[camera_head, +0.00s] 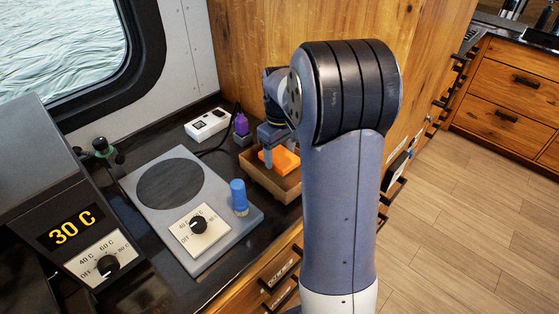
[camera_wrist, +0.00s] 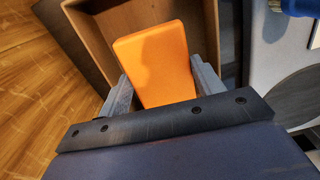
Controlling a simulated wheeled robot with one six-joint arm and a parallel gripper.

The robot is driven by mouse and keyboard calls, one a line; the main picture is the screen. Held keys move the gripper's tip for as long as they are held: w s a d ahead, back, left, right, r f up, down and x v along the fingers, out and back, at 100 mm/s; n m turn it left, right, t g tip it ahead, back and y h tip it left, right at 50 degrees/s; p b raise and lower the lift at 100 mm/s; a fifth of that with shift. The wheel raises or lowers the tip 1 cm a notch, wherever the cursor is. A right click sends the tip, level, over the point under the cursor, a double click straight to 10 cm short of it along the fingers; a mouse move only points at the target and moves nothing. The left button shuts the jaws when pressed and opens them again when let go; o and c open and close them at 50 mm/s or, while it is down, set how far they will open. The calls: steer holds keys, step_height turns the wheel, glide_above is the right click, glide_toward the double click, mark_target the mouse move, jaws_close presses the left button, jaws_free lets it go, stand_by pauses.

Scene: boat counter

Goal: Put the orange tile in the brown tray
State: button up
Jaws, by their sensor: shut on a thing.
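The orange tile (camera_wrist: 155,62) is held between the two fingers of my gripper (camera_wrist: 160,90) in the wrist view. In the head view the orange tile (camera_head: 281,159) shows at the brown tray, partly behind my arm. The brown tray (camera_head: 258,177) is an open box on the dark counter; its wall (camera_wrist: 84,42) shows around and behind the tile in the wrist view. My gripper is shut on the tile, over the tray's opening. I cannot tell whether the tile touches the tray floor.
A grey hotplate (camera_head: 235,232) with a dial and a blue cylinder (camera_head: 239,197) stands left of the tray. A purple object (camera_head: 241,125) and a white power strip (camera_head: 208,124) sit behind. A wooden wall (camera_head: 255,50) rises behind the counter.

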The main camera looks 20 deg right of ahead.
mark_target(280, 156)
steer(key=shift+f, duration=1.75)
steer(key=shift+f, duration=0.1)
steer(key=o, duration=1.2)
step_height(280, 156, up, 12)
steer(key=shift+r, duration=0.1)
